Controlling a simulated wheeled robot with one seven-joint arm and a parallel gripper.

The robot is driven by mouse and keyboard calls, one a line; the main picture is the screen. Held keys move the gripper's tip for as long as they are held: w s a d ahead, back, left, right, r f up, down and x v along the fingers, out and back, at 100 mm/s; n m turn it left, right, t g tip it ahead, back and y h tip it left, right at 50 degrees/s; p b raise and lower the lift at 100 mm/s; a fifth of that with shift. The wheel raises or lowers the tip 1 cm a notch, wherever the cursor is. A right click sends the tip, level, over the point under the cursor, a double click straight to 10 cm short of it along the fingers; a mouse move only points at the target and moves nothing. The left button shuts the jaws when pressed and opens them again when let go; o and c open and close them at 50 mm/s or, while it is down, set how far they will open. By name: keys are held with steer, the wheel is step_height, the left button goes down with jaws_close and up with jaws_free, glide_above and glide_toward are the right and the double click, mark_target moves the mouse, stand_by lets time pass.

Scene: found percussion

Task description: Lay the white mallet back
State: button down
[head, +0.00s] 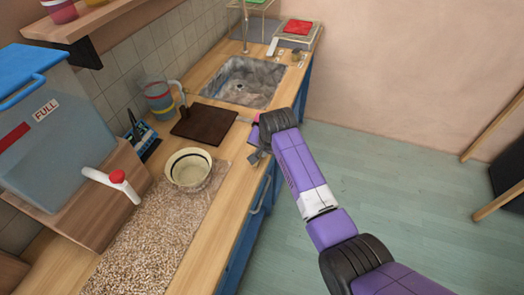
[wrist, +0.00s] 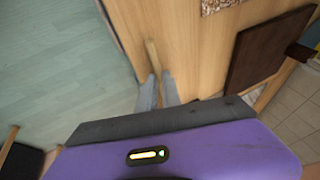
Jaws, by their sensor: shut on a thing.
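My gripper (head: 254,156) is low over the front edge of the wooden counter, beside the dark brown board. In the wrist view its two grey fingers (wrist: 158,88) are shut on a thin wooden stick (wrist: 152,56), which sticks out beyond the fingertips over the counter edge. I take the stick for the white mallet's handle; no white head shows on it. Whether the stick touches the counter cannot be told.
The dark board (head: 205,124) and a cream bowl (head: 188,169) stand near the gripper. A grain-covered strip (head: 150,235) fills the near counter. Bare counter shows along the front edge.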

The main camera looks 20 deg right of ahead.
steer(key=shift+s+f, duration=0.1)
steer(key=shift+f, duration=0.15)
steer(key=c, duration=1.5)
jaws_free()
steer(key=shift+o, duration=0.2)
steer(key=shift+s+f, duration=0.1)
steer(key=shift+f, duration=0.05)
steer(key=shift+s+d+f, duration=0.1)
steer(key=v, duration=0.8)
steer(key=shift+w+r+b, duration=0.3)
steer(key=shift+w+r, duration=0.05)
steer(key=shift+a, duration=0.25)
